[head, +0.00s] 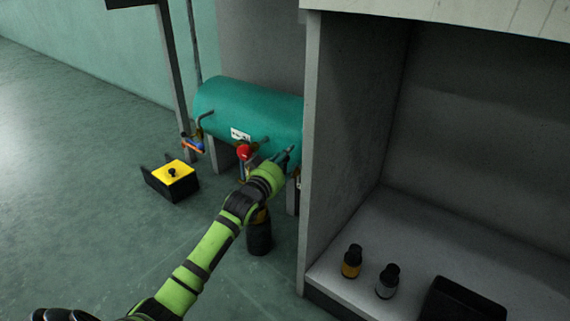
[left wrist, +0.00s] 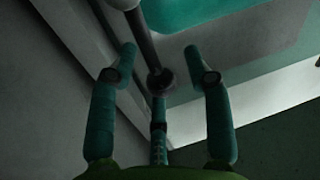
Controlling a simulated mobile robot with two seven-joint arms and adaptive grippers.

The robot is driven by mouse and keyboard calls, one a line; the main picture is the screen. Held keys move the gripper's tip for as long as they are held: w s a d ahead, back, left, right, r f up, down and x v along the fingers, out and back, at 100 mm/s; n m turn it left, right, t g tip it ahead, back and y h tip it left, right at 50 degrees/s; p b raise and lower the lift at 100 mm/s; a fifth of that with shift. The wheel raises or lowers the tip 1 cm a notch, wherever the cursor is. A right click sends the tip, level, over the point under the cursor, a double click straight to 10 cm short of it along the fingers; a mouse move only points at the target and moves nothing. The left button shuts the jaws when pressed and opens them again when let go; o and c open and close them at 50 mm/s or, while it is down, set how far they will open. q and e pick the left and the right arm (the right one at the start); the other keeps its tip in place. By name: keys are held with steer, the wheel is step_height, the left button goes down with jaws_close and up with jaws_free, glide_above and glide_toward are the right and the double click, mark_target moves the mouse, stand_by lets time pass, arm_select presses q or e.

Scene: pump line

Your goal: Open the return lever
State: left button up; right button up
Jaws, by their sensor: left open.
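A teal tank (head: 245,108) lies on grey supports beside the cabinet, with short pipes and valve fittings on its near side. A red round part (head: 243,152) sits at its lower middle, and a blue and orange handle (head: 194,146) at its left end. I cannot tell which fitting is the return lever. My left gripper (head: 284,154) is at the tank's lower right, close to the cabinet wall; it hides what is behind it. In the left wrist view its fingers (left wrist: 160,58) are spread, with a dark rod (left wrist: 146,40) between or beyond them; contact is unclear. My right gripper is not in view.
A grey cabinet wall (head: 345,150) stands just right of the gripper. Two small bottles (head: 351,262) (head: 387,282) and a black box (head: 460,302) are on its shelf. A yellow-topped black box (head: 174,174) sits on the floor. The floor at left is clear.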

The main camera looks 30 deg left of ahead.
arm_select(q)
jaws_close()
steer(key=shift+d, duration=0.1)
